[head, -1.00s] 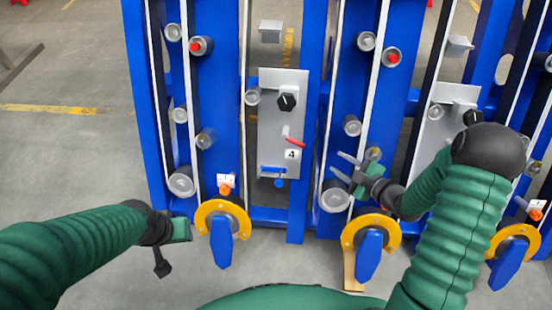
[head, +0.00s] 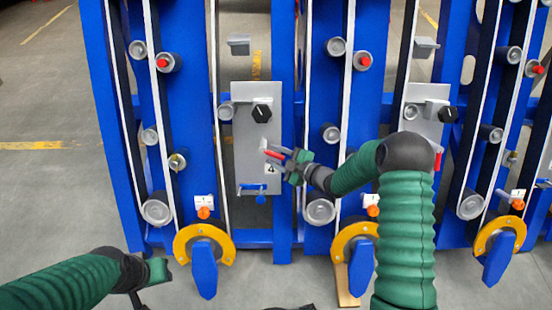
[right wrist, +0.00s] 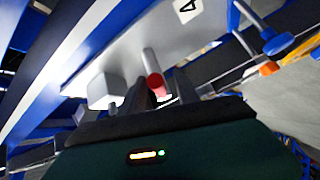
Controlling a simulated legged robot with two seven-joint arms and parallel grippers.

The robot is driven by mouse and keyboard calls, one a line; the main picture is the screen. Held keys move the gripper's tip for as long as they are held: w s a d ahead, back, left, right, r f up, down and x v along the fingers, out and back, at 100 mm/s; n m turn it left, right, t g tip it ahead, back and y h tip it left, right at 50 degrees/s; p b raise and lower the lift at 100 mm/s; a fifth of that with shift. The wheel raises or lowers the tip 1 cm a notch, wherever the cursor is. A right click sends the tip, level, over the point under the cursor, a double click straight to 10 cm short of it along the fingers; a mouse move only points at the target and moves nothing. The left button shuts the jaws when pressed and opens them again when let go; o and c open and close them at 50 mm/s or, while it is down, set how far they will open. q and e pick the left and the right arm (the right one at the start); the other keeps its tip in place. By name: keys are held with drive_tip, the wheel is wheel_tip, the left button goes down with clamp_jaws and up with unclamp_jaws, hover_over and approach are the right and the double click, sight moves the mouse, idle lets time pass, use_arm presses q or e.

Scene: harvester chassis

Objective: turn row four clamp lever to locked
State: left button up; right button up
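The row four panel (head: 248,180) is a light grey plate with a black knob (head: 262,113) and a label "4" (head: 271,169). Its clamp lever (head: 278,146) has a red handle and sits just above the label. My right gripper (head: 272,153) is at the lever, its fingers apart on either side of the red handle. In the right wrist view, the lever's round red end (right wrist: 156,84) shows between the two fingers; contact cannot be told. My left gripper (head: 156,272) is low at the left, away from the panel, and its fingers are unclear.
Blue uprights (head: 283,215) and grey rollers flank the panel. A blue T-handle (head: 260,189) is at the panel's lower part. Yellow rings (head: 204,240) stand along the bottom. A similar grey panel (head: 424,115) is to the right. Open floor lies to the left.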

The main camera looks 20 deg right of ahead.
drive_tip(key=shift+d, duration=0.1)
drive_tip(key=shift+d+f, duration=0.1)
drive_tip(key=c, duration=0.5)
clamp_jaws()
drive_tip(key=shift+a, duration=0.2)
idle(0.6)
